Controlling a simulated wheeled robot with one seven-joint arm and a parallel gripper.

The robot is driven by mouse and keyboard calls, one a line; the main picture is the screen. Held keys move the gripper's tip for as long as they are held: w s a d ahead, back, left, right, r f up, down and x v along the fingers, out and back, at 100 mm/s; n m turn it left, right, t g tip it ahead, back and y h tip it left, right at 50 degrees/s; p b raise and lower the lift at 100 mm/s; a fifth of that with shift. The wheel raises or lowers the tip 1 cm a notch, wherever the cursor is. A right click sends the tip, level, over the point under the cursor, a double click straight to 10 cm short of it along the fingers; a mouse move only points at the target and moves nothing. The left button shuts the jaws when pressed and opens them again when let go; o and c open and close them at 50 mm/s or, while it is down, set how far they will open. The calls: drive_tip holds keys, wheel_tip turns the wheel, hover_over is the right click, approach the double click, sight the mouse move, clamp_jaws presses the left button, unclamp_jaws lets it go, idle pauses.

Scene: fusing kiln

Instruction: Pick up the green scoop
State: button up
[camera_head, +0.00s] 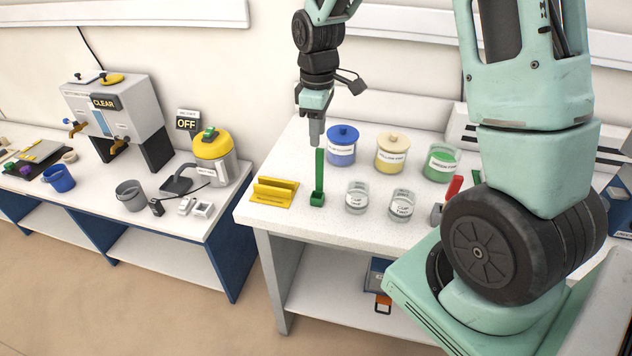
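The green scoop (319,178) is upright above the front part of the white speckled table, its long handle pointing up and its small square bowl at the bottom. My gripper (317,142) points straight down from above, and its fingers are closed at the top end of the handle. The finger gap is too small to see clearly, but the scoop hangs in line with the fingers. I cannot tell whether the bowl touches the table.
A yellow rest (273,191) stands just left of the scoop. Right of it are two clear cups (357,197), (402,205), and behind are a blue jar (342,147), a yellow jar (391,153) and a green jar (440,163). A red-handled item (454,187) is partly hidden by my arm.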

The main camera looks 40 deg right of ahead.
sight(320, 161)
wheel_tip(320, 161, down, 4)
drive_tip(key=shift+r+p, duration=0.25)
drive_tip(key=shift+p, duration=0.05)
drive_tip(key=shift+s+d+f+p, duration=0.15)
drive_tip(key=shift+f+p, duration=0.4)
drive_tip(key=shift+f, duration=0.85)
drive_tip(key=shift+s+a+f+p, duration=0.15)
drive_tip(key=shift+f+p, duration=0.4)
drive_tip(key=shift+f, duration=0.8)
drive_tip(key=shift+d, duration=0.1)
clamp_jaws()
